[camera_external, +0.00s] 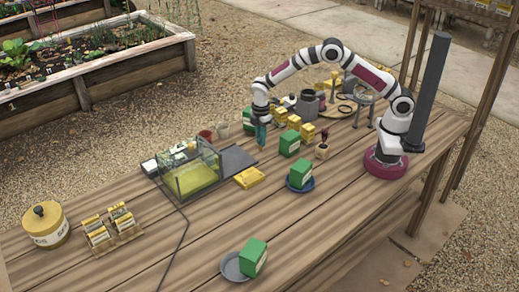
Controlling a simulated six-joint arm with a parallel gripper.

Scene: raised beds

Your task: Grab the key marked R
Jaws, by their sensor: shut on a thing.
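My gripper (261,138) points straight down over the far side of the wooden table, near the dark mat and beside a green box (247,119). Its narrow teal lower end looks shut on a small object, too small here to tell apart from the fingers. I cannot make out any key or the letter R at this size, so I cannot tell whether the held object is the key.
A yellow pot (45,226) stands far left.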

